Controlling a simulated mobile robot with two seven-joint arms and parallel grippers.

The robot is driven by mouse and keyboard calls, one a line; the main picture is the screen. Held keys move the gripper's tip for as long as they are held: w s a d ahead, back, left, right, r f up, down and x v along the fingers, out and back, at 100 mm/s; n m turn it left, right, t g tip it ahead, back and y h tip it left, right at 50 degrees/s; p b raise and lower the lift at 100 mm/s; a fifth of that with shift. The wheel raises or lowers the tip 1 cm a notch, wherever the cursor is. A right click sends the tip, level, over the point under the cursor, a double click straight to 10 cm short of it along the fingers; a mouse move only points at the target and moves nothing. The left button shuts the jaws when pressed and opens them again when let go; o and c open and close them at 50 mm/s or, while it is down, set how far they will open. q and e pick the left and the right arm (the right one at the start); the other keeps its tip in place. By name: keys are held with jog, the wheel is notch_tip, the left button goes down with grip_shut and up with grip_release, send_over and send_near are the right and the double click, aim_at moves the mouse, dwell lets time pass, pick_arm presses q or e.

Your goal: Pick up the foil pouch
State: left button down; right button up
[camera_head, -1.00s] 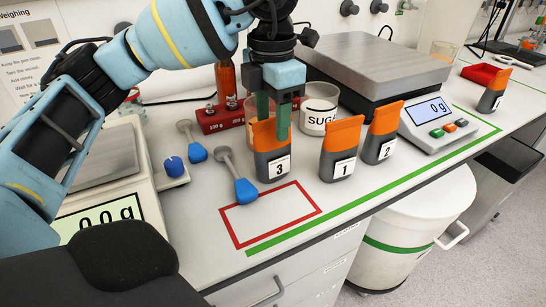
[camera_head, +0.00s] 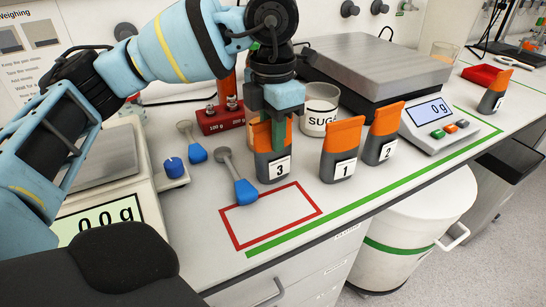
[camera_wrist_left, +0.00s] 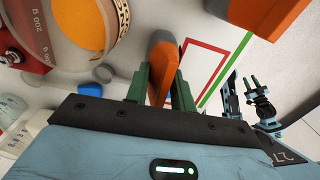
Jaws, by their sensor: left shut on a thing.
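The foil pouch labelled 3 (camera_head: 273,168), grey with an orange top, stands upright on the bench behind the red outlined square. My left gripper (camera_head: 278,132) comes down on its top from above and is shut on it. In the left wrist view the pouch (camera_wrist_left: 162,60) sits between the two green fingers. Similar pouches labelled 1 (camera_head: 342,150) and 2 (camera_head: 383,133) stand upright to its right. My right gripper (camera_wrist_left: 250,84) shows small in the left wrist view, away from the pouch; its opening is too small to judge.
A blue-handled scoop (camera_head: 240,180) lies close left of the pouch. A sugar jar (camera_head: 318,110) and a red weight block (camera_head: 222,118) stand behind. A balance (camera_head: 115,170) is at left, a large scale (camera_head: 380,65) behind right. The red square (camera_head: 270,215) is empty.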

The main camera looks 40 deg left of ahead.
pick_arm(q)
jog(key=shift+r, duration=0.1)
jog(key=r, duration=0.3)
jog(key=shift+s+d+r, duration=0.2)
jog(key=shift+s+r, duration=0.05)
jog(key=s+d+r, duration=0.1)
jog(key=s+d, duration=0.7)
jog(key=s, duration=0.5)
jog(key=shift+r, duration=0.2)
jog(key=shift+s, duration=0.15)
